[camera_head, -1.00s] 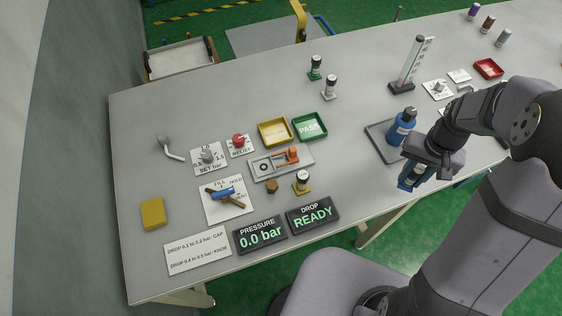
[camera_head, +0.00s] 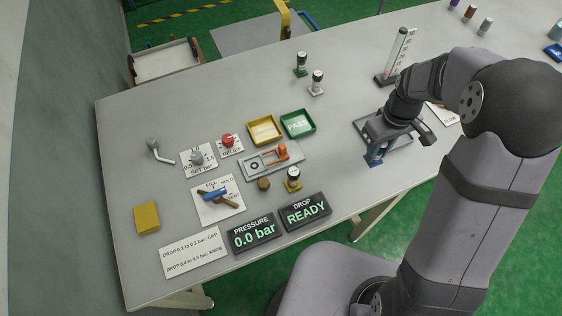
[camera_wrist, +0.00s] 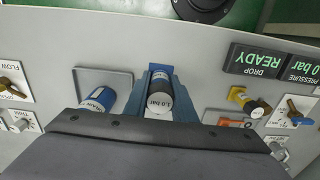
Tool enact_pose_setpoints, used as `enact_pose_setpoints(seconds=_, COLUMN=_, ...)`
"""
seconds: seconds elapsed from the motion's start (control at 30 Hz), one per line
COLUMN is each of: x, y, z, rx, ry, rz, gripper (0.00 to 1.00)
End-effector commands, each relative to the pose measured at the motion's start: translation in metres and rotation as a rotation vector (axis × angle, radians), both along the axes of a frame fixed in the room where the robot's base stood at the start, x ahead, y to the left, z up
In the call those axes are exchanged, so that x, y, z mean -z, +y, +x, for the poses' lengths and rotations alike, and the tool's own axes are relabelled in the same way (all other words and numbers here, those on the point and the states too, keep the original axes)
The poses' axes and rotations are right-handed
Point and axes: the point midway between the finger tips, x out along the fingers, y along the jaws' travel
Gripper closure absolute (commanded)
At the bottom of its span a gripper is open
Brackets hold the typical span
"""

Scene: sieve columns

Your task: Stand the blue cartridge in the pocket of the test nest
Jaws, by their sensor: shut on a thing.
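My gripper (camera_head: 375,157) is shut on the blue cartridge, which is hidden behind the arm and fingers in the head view. In the wrist view my gripper's blue fingers (camera_wrist: 160,88) hold the cartridge (camera_wrist: 160,102), which has a dark end and a white label reading 1.0 bar. The test nest is a grey plate (camera_head: 245,171) with a round pocket (camera_head: 254,163) and an orange clamp (camera_head: 281,152). The pocket looks empty. My gripper is well to the right of the nest. In the wrist view the orange clamp (camera_wrist: 228,122) is partly hidden.
A blue bottle (camera_wrist: 97,100) stands on a grey tray (camera_wrist: 90,72) beside my gripper. A yellow-based cartridge (camera_head: 292,180) and a brown knob (camera_head: 264,184) stand just in front of the nest. Yellow (camera_head: 277,138) and green (camera_head: 311,131) trays lie behind it. The displays read 0.0 bar and READY.

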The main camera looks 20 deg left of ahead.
Motion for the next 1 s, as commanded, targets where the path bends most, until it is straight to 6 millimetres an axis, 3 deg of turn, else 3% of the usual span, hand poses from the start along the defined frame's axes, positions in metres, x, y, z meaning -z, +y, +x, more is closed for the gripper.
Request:
enact_pose_setpoints(seconds=0.47, x=-0.012, y=0.120, z=-0.002, rx=-1.148, ry=-0.001, rz=0.000, gripper=1.00)
enact_pose_setpoints(seconds=0.73, x=-0.018, y=0.188, z=-0.020, rx=-1.795, ry=0.000, rz=-0.001, gripper=1.00)
enact_pose_setpoints(seconds=1.0, x=-0.024, y=0.252, z=-0.051, rx=-2.435, ry=-0.001, rz=-0.001, gripper=1.00)
